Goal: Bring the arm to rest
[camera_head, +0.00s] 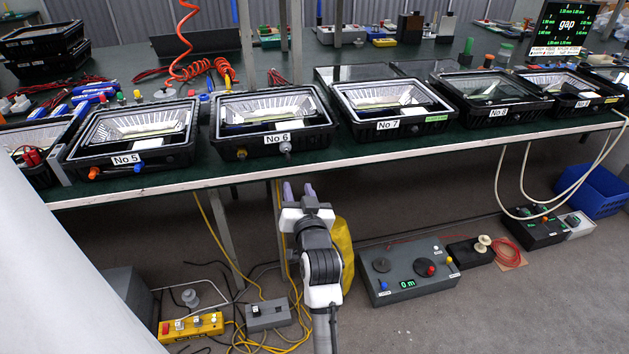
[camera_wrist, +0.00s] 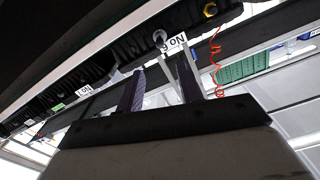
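My gripper (camera_head: 299,191) is in front of the bench and below its front edge, under the housing labelled No 6 (camera_head: 275,120). Its two purple-grey fingers point up toward the bench edge and stand apart, with nothing between them. In the wrist view my gripper (camera_wrist: 158,85) also shows its fingers apart and empty. Past them are the No 6 label (camera_wrist: 172,42), seen upside down, and the No 7 label (camera_wrist: 84,91). The fingers look clear of the bench, though the exact gap is hard to tell.
The green bench (camera_head: 190,177) carries a row of black floodlight housings, among them No 5 (camera_head: 128,160) and No 7 (camera_head: 388,125). A grey control box (camera_head: 410,285), a yellow switch box (camera_head: 190,328), cables and a blue crate (camera_head: 597,190) are on the floor.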

